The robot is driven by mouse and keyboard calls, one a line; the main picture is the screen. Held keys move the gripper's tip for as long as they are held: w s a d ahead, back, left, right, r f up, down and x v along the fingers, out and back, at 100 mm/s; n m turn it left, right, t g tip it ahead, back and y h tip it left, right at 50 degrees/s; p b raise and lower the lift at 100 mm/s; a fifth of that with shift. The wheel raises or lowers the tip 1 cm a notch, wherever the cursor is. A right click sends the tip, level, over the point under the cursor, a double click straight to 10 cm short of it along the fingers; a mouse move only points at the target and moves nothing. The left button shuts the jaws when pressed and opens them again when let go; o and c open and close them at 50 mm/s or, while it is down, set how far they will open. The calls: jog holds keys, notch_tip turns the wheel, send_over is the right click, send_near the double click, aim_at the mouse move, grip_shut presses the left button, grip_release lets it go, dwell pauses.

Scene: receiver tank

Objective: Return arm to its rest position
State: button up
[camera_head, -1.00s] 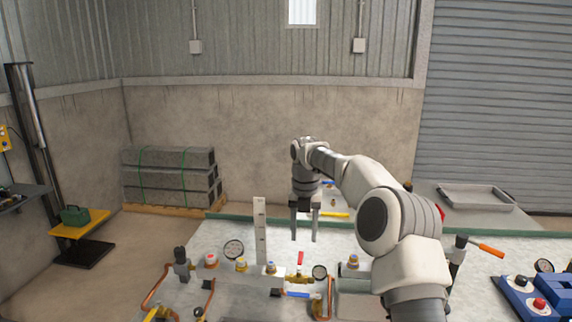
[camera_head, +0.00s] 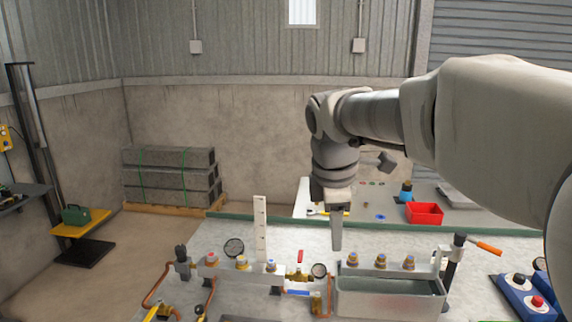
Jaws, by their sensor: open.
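My arm reaches in from the right edge of the head view, bent at the elbow, with its wrist hanging down over the bench. The fingertips appear apart from the tank and the bench top.
A manifold (camera_head: 225,262) with gauges, valves and copper pipes stands left of the tank. A white upright scale (camera_head: 260,228) rises behind it. An orange-handled lever (camera_head: 485,247) and a blue control box (camera_head: 525,298) are on the right. A red bin (camera_head: 425,213) sits on a table behind.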

jog(key=s+d+f+m+t, duration=0.1)
jog(key=s+d+f+m, duration=0.1)
jog(key=s+m, duration=0.6)
jog(key=s+d+f+m+t+y, duration=0.1)
jog(key=s+d+f+m, duration=0.2)
jog(key=s+m, duration=0.6)
jog(key=s, duration=0.3)
jog(key=shift+f, duration=0.25)
dwell(0.4)
